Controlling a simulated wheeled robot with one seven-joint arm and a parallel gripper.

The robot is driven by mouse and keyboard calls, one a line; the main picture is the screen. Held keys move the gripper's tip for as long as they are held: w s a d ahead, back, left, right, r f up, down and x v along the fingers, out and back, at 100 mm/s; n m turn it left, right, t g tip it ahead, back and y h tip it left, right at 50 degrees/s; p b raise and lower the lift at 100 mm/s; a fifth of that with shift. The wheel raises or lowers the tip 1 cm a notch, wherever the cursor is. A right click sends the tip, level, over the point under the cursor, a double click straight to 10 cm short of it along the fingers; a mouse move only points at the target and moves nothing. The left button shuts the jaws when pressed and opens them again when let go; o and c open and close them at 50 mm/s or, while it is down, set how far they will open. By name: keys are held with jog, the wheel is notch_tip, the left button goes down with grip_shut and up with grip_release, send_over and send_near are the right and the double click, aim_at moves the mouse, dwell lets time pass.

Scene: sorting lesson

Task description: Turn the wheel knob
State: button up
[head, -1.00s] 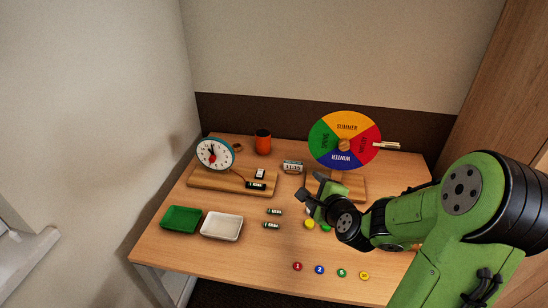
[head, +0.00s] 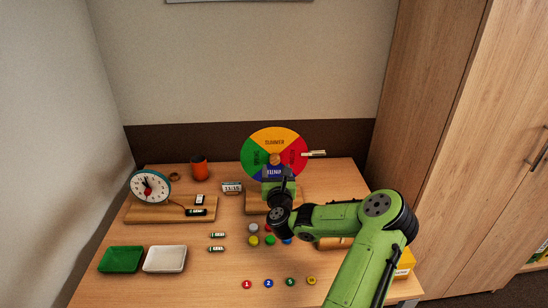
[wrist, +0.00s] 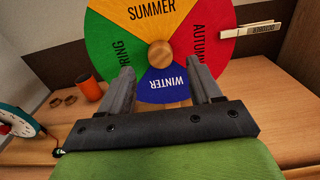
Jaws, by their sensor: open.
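The season wheel (head: 275,142) stands upright on a wooden base (head: 256,204) at the back of the table, with yellow summer on top, red autumn right, blue winter at the bottom and green spring left. Its round wooden knob (wrist: 160,53) is at the wheel's centre; it also shows in the head view (head: 275,159). My gripper (wrist: 164,80) is open and empty in front of the wheel. In the wrist view its two fingers point at the wheel, either side of the blue sector and just below the knob. No contact with the knob is visible.
A clock (head: 150,187) stands on a board at left, near an orange cup (head: 199,167). A green tray (head: 121,259) and a white tray (head: 165,259) lie at front left. Several coloured discs lie under and in front of my arm. A peg (wrist: 251,29) sticks out right of the wheel.

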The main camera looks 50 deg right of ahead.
aim_at(275, 161)
jog(key=x, duration=0.5)
jog(key=shift+d+f, duration=0.1)
jog(key=shift+c, duration=0.2)
jog(key=c, duration=1)
